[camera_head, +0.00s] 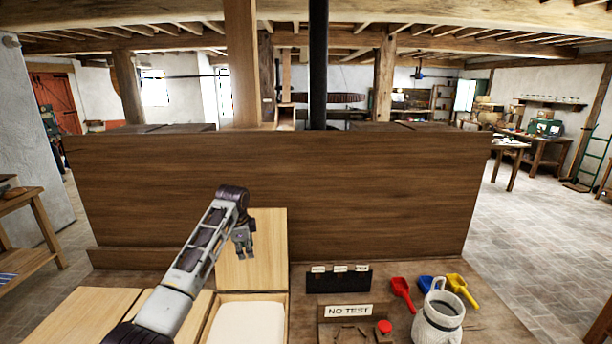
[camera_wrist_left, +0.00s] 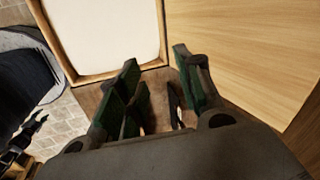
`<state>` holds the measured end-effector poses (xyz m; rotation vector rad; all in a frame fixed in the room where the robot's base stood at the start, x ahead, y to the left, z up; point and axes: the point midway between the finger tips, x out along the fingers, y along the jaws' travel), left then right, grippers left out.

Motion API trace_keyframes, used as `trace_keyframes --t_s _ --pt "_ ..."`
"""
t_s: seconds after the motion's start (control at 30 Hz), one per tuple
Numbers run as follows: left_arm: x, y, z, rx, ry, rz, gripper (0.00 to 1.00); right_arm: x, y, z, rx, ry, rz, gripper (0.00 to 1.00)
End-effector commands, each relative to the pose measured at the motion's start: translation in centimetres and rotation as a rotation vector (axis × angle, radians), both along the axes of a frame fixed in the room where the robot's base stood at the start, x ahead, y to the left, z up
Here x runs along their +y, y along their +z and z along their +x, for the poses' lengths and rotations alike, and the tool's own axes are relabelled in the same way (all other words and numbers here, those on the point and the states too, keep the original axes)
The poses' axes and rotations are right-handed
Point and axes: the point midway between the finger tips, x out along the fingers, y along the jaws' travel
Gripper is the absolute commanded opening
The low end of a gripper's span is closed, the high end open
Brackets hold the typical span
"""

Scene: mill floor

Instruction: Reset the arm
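My left arm reaches in from the lower left in the head view. Its gripper (camera_head: 245,253) hangs with fingers down in front of a raised light wooden lid (camera_head: 267,225), above the back of an open wooden bin (camera_head: 284,318). In the left wrist view the gripper (camera_wrist_left: 156,58) has its green-padded fingers apart, with nothing between them. The bin's wooden rim (camera_wrist_left: 125,68) and its white contents (camera_wrist_left: 100,30) show beyond the fingers. My right gripper is not in view.
A dark wooden panel (camera_head: 330,190) stands behind the bench. To the right are a black labelled holder (camera_head: 338,279), a "NO TEST" sign (camera_head: 349,311), red (camera_head: 402,292), blue (camera_head: 426,284) and yellow (camera_head: 462,288) scoops, and a white jug (camera_head: 438,325). Closed lids (camera_head: 85,315) lie left.

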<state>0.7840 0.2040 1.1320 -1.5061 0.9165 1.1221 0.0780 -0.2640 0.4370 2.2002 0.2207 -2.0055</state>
Motion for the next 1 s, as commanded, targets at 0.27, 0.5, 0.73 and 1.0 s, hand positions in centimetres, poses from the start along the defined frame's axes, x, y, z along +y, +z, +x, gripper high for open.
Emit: trace_keyframes --t_s 0.27,0.5,0.73,1.0 --pt "-1.0 -4.9 -3.0 0.005 0.08 -0.037 0.35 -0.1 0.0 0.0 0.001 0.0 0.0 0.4" --pt "-1.7 -8.4 -5.9 0.007 0.152 -0.07 0.35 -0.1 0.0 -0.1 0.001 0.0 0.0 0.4" --pt "-2.1 -11.4 -9.0 0.009 0.228 -0.104 0.35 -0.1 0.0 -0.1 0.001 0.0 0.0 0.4" --pt "-2.4 -14.4 -13.0 0.013 0.322 -0.141 0.35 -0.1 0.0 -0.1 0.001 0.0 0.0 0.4"
